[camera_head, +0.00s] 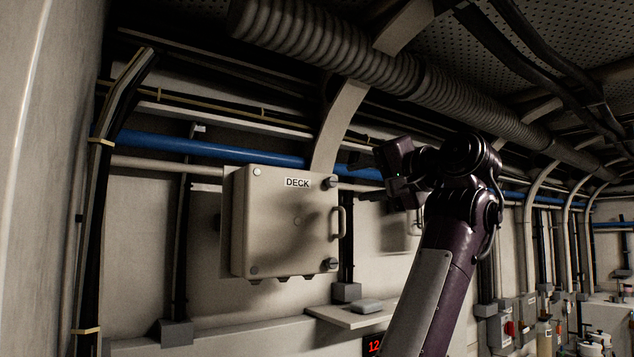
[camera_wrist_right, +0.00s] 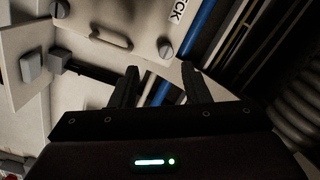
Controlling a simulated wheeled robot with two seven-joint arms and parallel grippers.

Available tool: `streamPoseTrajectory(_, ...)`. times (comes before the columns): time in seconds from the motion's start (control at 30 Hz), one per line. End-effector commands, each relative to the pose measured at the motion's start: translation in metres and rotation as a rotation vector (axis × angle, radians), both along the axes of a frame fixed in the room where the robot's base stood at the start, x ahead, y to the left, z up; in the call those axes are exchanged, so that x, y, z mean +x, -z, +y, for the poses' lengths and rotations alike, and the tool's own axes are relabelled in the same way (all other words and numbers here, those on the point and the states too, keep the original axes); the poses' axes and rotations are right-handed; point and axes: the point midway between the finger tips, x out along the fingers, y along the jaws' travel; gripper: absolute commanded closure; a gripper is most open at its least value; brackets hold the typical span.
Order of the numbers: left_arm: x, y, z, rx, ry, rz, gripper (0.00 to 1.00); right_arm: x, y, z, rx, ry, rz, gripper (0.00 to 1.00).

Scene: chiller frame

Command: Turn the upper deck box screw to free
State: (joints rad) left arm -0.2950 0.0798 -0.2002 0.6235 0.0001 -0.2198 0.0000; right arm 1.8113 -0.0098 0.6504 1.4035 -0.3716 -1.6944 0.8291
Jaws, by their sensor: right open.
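The deck box (camera_head: 285,225) is a beige wall cabinet labelled DECK, with its door closed. Its upper screw (camera_head: 330,182) is a dark slotted knob at the door's upper right corner. The screw also shows in the right wrist view (camera_wrist_right: 166,48), just beyond the fingertips. A lower screw (camera_head: 330,264) sits at the door's lower right corner. My right gripper (camera_head: 379,172) is right of the upper screw, apart from it. Its two fingers (camera_wrist_right: 160,72) are spread and empty in the right wrist view. My left gripper is not in view.
A door handle (camera_head: 341,221) stands out between the two screws. A blue pipe (camera_head: 215,149) runs behind the box. A small shelf (camera_head: 350,318) with a grey object is below right. A ribbed duct (camera_head: 330,45) crosses above.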

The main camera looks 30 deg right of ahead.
Motion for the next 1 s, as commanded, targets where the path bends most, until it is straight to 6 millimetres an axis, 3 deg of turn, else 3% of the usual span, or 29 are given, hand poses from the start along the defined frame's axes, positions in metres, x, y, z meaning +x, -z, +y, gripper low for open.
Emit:
streamPoseTrajectory(0.13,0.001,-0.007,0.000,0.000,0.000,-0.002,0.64,-0.004,-0.011,-0.001,0.014,-0.005,-0.010,0.58)
streamPoseTrajectory(0.6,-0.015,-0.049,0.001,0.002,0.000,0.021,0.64,0.061,-0.010,0.009,0.013,-0.005,-0.009,0.58)
streamPoseTrajectory(0.97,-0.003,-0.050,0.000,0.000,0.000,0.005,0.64,0.067,-0.007,0.010,0.013,-0.004,-0.011,0.58)
streamPoseTrajectory(1.0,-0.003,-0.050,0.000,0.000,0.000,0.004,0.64,0.067,-0.007,0.010,0.013,-0.004,-0.011,0.63)
